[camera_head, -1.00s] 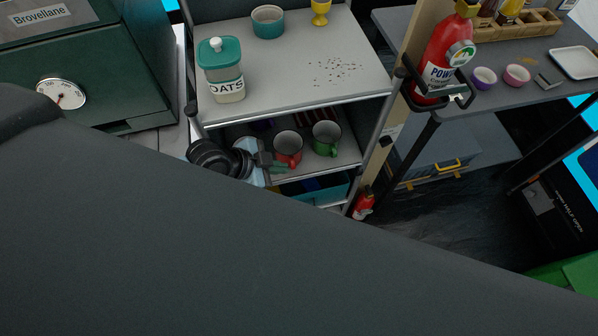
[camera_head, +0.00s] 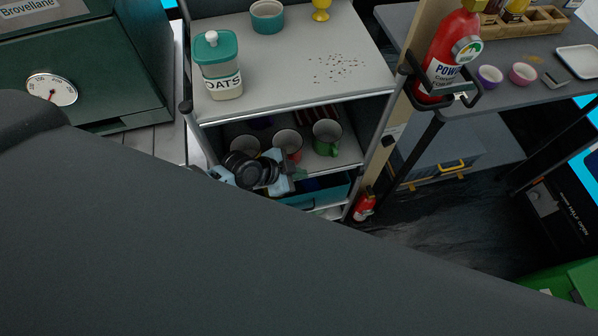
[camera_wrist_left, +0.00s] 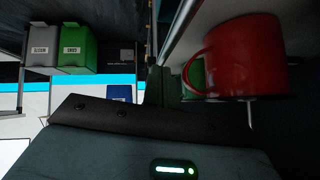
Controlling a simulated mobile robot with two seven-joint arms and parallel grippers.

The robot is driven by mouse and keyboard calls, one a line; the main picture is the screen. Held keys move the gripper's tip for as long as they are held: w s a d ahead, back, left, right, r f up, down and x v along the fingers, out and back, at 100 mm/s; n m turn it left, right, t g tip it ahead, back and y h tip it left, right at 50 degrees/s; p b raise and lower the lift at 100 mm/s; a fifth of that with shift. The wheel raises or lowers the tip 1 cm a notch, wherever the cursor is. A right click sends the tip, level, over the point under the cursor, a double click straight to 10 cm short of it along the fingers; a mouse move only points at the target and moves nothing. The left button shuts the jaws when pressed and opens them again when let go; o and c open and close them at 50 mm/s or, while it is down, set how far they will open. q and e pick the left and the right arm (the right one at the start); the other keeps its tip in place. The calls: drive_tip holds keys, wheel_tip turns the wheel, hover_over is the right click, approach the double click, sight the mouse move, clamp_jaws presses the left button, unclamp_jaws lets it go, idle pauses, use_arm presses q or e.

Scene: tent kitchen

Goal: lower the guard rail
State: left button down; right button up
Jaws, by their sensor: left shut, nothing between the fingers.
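The trolley (camera_head: 290,60) stands ahead with a grey top shelf and a mug shelf below. A pale metal edge (camera_head: 335,168) runs along the front of the mug shelf; I cannot tell whether it is the guard rail. My left gripper (camera_head: 299,173) is shut and empty, low in front of this shelf, below the red mug (camera_head: 288,146). My left wrist hides part of the shelf front. In the left wrist view, the shut fingers (camera_wrist_left: 157,86) are left of the red mug (camera_wrist_left: 240,58), and a thin upright pin shows below it. My right gripper is out of view.
A green mug (camera_head: 327,137) stands right of the red one. An oats jar (camera_head: 220,65) and teal bowl (camera_head: 267,17) stand on the top shelf. A red bottle (camera_head: 448,50) hangs in a holder at right. A dark green oven (camera_head: 90,70) is at left.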

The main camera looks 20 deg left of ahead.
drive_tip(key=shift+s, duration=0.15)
